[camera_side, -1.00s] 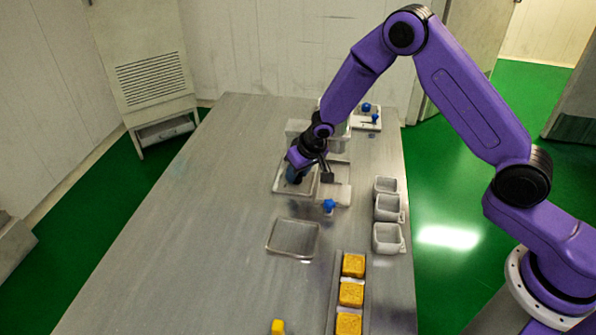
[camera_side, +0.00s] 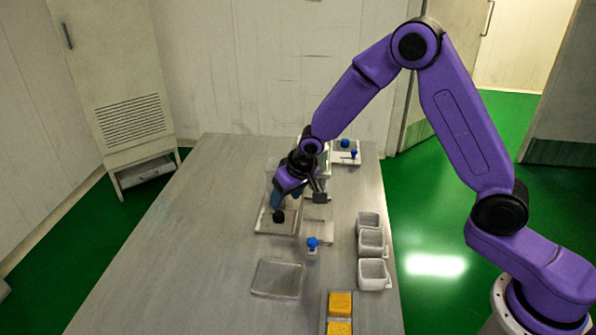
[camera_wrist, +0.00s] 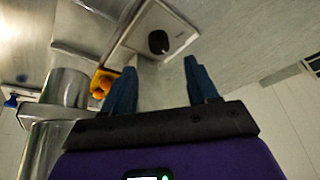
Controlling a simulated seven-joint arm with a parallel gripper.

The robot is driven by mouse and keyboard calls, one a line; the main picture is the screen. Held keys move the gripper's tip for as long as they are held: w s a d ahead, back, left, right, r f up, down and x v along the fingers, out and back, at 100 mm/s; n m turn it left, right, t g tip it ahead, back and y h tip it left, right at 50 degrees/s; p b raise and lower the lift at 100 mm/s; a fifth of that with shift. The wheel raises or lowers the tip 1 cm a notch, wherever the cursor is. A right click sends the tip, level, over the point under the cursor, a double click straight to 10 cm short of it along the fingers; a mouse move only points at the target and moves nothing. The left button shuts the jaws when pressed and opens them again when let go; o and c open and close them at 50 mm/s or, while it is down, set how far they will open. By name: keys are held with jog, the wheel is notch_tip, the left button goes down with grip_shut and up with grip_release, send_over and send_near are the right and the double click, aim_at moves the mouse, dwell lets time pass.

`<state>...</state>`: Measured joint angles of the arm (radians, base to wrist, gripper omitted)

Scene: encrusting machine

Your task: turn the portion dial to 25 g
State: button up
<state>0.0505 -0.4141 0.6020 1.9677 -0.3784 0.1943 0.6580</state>
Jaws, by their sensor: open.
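A black round knob (camera_side: 279,216), which looks like the portion dial, stands on a pale flat plate (camera_side: 262,227) in the side view. It also shows in the wrist view (camera_wrist: 158,41), beyond the fingertips. Its marks and setting are too small to read. My gripper (camera_side: 277,199) points down just above the knob in the side view. In the wrist view its two blue fingers (camera_wrist: 160,77) are spread apart with nothing between them. The knob lies ahead of the gap and looks clear of both fingers.
Steel machine parts (camera_wrist: 66,88) and an orange item (camera_wrist: 102,84) lie left of the fingers in the wrist view. A blue knob (camera_side: 312,243) stands in front of the machine. Grey bins (camera_side: 371,242), an empty tray (camera_side: 277,278) and yellow blocks (camera_side: 340,303) stand nearby. The table's left side is clear.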

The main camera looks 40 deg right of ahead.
jog(key=v, duration=1)
jog(key=shift+a, duration=0.1)
jog(key=m+h, duration=0.3)
jog(key=m, duration=0.1)
send_near(278, 214)
jog(key=x, duration=0.8)
jog(key=shift+w+f, duration=0.1)
jog(key=shift+f, duration=0.25)
dwell(0.3)
jog(key=c, duration=1)
